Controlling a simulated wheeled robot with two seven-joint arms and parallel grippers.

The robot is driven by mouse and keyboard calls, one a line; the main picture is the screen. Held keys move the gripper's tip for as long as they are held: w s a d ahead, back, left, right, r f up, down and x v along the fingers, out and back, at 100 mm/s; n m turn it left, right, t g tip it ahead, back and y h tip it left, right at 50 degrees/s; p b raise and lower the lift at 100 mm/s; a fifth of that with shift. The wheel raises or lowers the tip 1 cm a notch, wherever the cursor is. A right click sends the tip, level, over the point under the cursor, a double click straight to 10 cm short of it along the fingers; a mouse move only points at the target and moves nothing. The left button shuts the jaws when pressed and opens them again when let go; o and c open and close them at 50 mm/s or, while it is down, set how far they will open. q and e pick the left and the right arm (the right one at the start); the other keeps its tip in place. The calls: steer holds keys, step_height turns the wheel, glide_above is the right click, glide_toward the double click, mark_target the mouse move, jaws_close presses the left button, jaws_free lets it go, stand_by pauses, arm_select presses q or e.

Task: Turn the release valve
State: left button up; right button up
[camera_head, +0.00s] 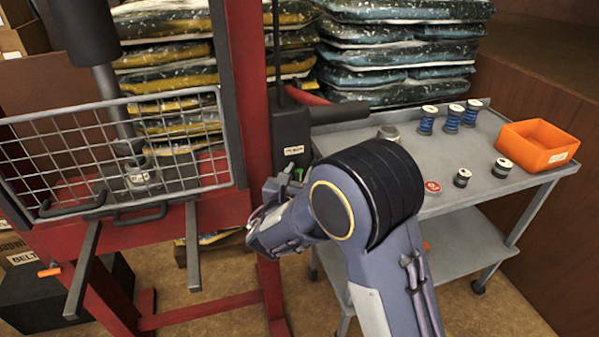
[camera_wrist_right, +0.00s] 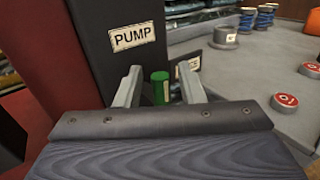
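A small green cylindrical knob (camera_wrist_right: 160,88), which looks like the release valve, stands beside the black pump housing (camera_wrist_right: 115,45). The housing also shows in the head view (camera_head: 292,135), with a label that reads PUMP in the wrist view. My right gripper (camera_wrist_right: 159,72) is open, its two grey fingers on either side of the green knob in the picture. Gaps show between knob and fingers, so they look apart. I cannot tell how deep the knob sits between them. In the head view my right gripper (camera_head: 283,190) is at the housing, largely hiding the knob. My left gripper is not in view.
A red press frame (camera_head: 247,80) with a wire guard (camera_head: 100,150) stands at left. A grey cart (camera_head: 480,195) at right holds several spools, a red-topped disc (camera_head: 432,187) and an orange bin (camera_head: 537,146). Stacked bags (camera_head: 400,50) stand behind.

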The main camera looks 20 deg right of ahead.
jaws_close()
steer(key=shift+d+m, duration=0.15)
steer(key=shift+m, duration=0.15)
steer(key=shift+w+d+f+m+g+y+b, duration=0.1)
steer(key=shift+d+f+m+g+y+b, duration=0.45)
steer(key=shift+m+y+b, duration=0.9)
steer(key=shift+s+d+f+m+g+y+b, duration=0.1)
steer(key=shift+d+f+m+g+y+b, duration=0.25)
steer(key=shift+m+g+y+b, duration=1.05)
steer(key=shift+w+d+f+m+g+y+b, duration=0.1)
steer(key=shift+d+f+m+y+b, duration=0.45)
steer(key=shift+m+y, duration=1.65)
steer(key=shift+a+r+m, duration=0.1)
steer(key=shift+r+m, duration=0.05)
steer(key=shift+m, duration=0.1)
